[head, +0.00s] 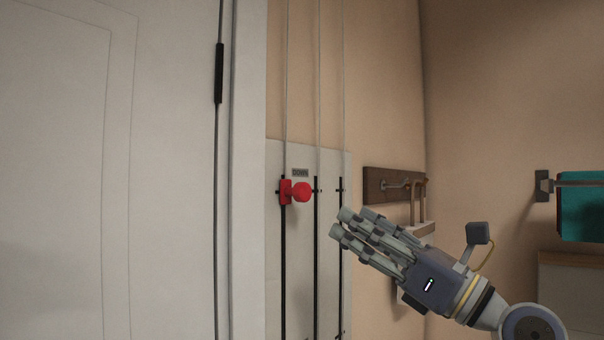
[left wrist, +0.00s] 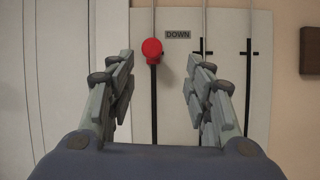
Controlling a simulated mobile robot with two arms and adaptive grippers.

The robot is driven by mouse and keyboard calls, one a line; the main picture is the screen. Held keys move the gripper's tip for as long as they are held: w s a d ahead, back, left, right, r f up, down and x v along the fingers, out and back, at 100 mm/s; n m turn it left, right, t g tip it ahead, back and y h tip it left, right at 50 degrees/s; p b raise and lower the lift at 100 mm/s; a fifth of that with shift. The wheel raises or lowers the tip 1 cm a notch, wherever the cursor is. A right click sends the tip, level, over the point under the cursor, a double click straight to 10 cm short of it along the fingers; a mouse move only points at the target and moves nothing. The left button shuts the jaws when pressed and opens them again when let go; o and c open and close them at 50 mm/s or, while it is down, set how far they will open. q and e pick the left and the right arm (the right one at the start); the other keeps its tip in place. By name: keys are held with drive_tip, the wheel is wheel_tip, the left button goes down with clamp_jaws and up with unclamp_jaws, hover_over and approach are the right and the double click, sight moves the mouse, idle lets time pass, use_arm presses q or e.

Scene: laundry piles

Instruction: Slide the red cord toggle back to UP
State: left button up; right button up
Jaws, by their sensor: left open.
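The red cord toggle (head: 300,191) is a block with a round knob on a dark vertical slot in a pale wall panel (head: 300,155). It sits at the slot's upper part, beside a grey label reading DOWN (head: 300,173). My left gripper (head: 350,221) is open and empty, right of and below the toggle in the head view. In the left wrist view, the toggle (left wrist: 152,50) shows between the spread fingers (left wrist: 160,62), nearer the left one, and they look apart from it. An UP label is not seen. My right gripper is not in view.
Thin cords (head: 319,75) run up from the panel, with two more dark slots right of the toggle. A white door (head: 165,170) stands at left. A wooden hook rack (head: 375,186) and a teal towel (head: 582,207) are at right.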

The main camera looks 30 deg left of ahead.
sight(307, 195)
use_arm(q)
drive_tip(key=shift+n+h, duration=0.5)
drive_tip(key=shift+n, duration=0.1)
drive_tip(key=p+x, duration=0.2)
drive_tip(key=x, duration=0.1)
drive_tip(key=s+p+x, duration=0.1)
drive_tip(key=x, duration=0.3)
drive_tip(key=r+p+x, duration=0.1)
drive_tip(key=p+x, duration=0.1)
drive_tip(key=x, duration=0.1)
drive_tip(key=shift+s+a+r+p, duration=0.2)
drive_tip(key=shift+s+p, duration=0.05)
drive_tip(key=shift+p, duration=0.05)
drive_tip(key=shift+w+a, duration=0.15)
drive_tip(key=shift+a, duration=0.25)
clamp_jaws()
